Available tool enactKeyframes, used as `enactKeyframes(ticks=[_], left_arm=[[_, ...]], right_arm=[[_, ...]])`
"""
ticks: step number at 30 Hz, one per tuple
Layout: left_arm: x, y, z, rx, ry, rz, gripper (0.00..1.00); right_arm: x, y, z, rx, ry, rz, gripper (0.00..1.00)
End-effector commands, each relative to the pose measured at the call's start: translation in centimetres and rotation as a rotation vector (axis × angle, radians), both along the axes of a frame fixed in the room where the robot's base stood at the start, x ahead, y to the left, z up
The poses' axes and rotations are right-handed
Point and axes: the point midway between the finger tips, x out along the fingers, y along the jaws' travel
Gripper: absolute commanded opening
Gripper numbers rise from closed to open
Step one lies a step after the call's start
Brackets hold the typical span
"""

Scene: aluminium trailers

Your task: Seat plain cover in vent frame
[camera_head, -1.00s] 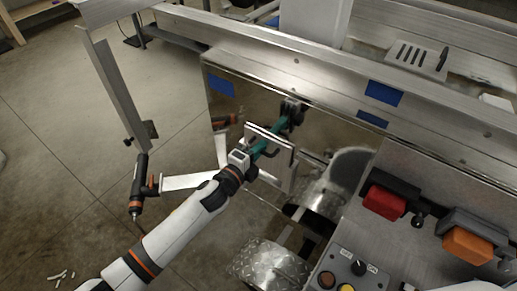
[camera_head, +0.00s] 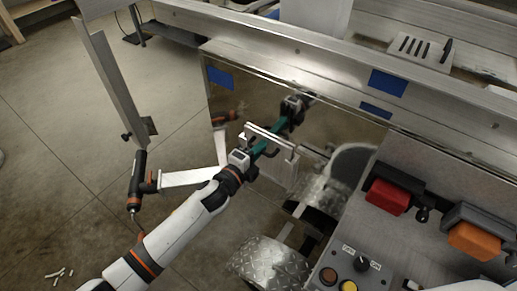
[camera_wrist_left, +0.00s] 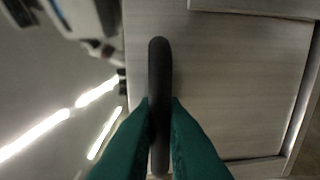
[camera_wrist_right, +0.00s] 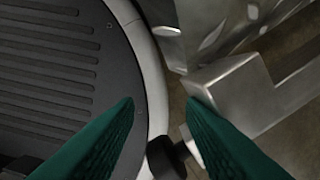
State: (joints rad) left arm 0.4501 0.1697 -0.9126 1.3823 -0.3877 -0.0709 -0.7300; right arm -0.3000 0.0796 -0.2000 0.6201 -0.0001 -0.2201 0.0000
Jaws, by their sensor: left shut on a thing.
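My left gripper (camera_head: 262,150) is shut on the dark bar handle (camera_wrist_left: 160,95) of a flat grey plate, which I take as the plain cover (camera_head: 280,172). The cover stands upright beside the trailer's polished side panel (camera_head: 245,105), which mirrors the gripper. In the left wrist view, the cover (camera_wrist_left: 225,75) fills much of the picture behind the handle, with pale strips along its top, right and bottom edges. I cannot tell the vent frame from the cover or its reflection, nor whether they touch. My right gripper (camera_wrist_right: 160,105) is open and empty.
A slotted plate with a dark handle (camera_head: 416,50) lies on the trailer. Red (camera_head: 388,197) and orange (camera_head: 474,241) blocks sit on the right panel above a button box (camera_head: 350,272). A driver-like tool (camera_head: 138,187) is at the left. A dark ribbed round thing (camera_wrist_right: 55,75) is beside my right gripper.

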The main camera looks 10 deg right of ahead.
Motion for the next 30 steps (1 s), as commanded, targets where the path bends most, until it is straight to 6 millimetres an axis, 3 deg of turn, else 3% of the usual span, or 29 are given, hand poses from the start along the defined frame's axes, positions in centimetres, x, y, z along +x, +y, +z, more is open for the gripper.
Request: enactKeyframes(ticks=[5,6,10,21,30], left_arm=[[0.0,0.0,-0.5,-0.001,-0.001,0.0,0.0],[0.0,0.0,-0.4,-0.001,-0.001,0.0,0.13],[0.0,0.0,-0.4,-0.001,-0.001,0.0,0.34],[-0.4,0.5,-0.5,0.001,0.001,0.0,0.35],[-4.5,4.4,-0.1,0.002,0.002,-0.001,0.35]], right_arm=[[0.0,0.0,-0.5,0.0,0.0,0.0,0.36],[0.0,0.0,-0.4,-0.001,0.0,0.0,0.36],[0.0,0.0,-0.4,-0.001,0.0,0.0,0.36],[0.0,-0.1,-0.3,-0.001,0.0,0.0,0.36],[0.0,-0.1,0.0,-0.001,0.0,0.0,0.36]])
